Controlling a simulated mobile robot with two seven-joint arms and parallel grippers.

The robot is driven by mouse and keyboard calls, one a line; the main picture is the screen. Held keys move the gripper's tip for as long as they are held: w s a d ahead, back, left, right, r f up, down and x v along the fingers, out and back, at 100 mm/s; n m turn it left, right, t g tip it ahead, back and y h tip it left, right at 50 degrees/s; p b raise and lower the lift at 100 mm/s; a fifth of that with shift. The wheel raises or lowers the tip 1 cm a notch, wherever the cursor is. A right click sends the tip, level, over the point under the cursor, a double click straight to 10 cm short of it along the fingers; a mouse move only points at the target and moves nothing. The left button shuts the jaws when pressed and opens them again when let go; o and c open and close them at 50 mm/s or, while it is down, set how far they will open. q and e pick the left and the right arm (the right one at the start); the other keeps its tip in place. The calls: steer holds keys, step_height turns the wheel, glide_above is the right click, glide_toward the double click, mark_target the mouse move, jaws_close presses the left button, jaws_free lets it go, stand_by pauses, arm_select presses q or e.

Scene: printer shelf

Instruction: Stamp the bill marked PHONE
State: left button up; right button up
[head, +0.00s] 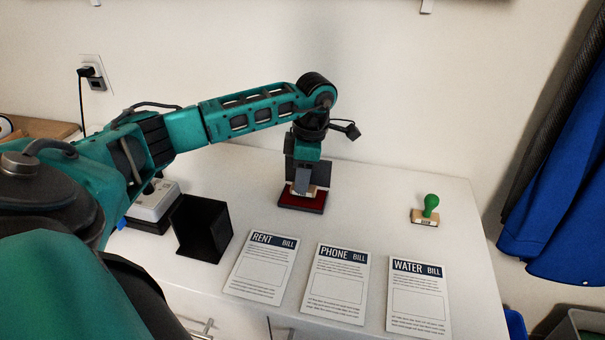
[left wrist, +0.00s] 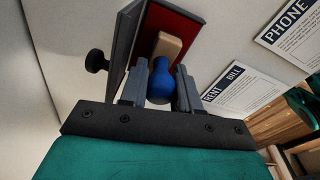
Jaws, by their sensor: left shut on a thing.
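The PHONE bill (head: 335,284) lies flat on the white cabinet top between the RENT bill (head: 263,267) and the WATER bill (head: 418,297). Its box looks blank. My left gripper (head: 304,183) is over the open red ink pad (head: 301,201). In the left wrist view my left gripper (left wrist: 162,85) is shut on the blue handle of a stamp (left wrist: 161,80). The stamp's wooden block is at the red pad (left wrist: 190,30); I cannot tell whether they touch. A second stamp with a green handle (head: 430,204) stands at the right. My right gripper is not in view.
A black open holder (head: 203,228) stands left of the bills. A grey-white device (head: 152,202) is behind it. The cabinet top between the ink pad and the green stamp is clear. Blue cloth (head: 560,215) hangs at the right.

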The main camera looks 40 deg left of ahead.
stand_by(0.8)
arm_select(q)
steer(key=shift+f+b, duration=0.3)
steer(key=shift+f, duration=0.15)
steer(key=shift+f, duration=0.1)
stand_by(1.1)
steer(key=shift+r+p, duration=2.9)
steer(key=shift+r, duration=0.7)
